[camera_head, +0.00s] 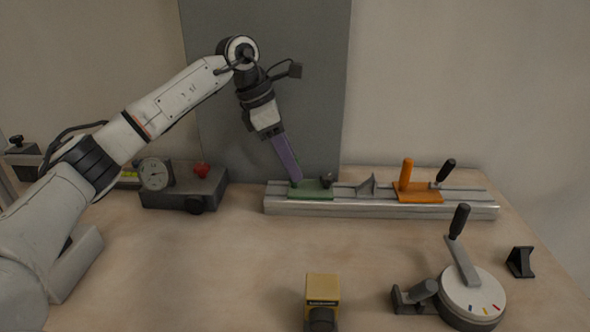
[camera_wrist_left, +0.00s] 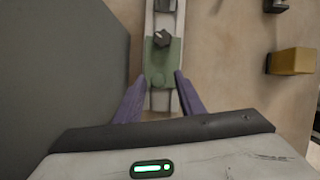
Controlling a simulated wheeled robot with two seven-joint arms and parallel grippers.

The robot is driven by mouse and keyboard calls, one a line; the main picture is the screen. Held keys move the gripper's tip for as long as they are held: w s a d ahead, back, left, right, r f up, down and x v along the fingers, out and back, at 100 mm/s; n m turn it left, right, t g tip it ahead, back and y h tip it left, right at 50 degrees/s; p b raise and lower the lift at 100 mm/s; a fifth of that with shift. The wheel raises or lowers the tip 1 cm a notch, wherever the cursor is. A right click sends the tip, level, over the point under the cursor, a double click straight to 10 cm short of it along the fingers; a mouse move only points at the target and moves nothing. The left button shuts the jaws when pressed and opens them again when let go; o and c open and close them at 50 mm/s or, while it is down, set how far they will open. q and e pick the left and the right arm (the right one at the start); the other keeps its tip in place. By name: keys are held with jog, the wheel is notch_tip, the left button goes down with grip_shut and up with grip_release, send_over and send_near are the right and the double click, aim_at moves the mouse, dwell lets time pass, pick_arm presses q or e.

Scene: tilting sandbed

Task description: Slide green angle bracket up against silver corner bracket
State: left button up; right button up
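The green angle bracket (camera_head: 312,190) lies on a long silver slotted rail (camera_head: 390,209), with a black knob on its right part. The silver corner bracket (camera_head: 367,185) stands on the same rail to its right, with a gap between them. My left gripper (camera_head: 296,183) reaches down to the left end of the green bracket. In the left wrist view, its two purple fingers (camera_wrist_left: 158,88) are apart, one on each side of the rail near the end of the green bracket (camera_wrist_left: 160,62). Whether the fingers touch it is unclear. My right gripper is not in view.
An orange plate with an orange handle (camera_head: 407,175) sits on the rail, right of the silver bracket. A grey panel (camera_head: 270,60) stands behind. A dial gauge block (camera_head: 185,188) is at left. A yellow box (camera_head: 322,288) and a round lever device (camera_head: 470,295) stand in front.

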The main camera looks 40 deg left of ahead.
pick_arm(q)
jog(key=shift+x, duration=0.9)
jog(key=shift+w+f, duration=0.1)
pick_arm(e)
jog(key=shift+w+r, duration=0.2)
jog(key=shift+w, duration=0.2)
pick_arm(q)
jog(key=shift+c, duration=0.2)
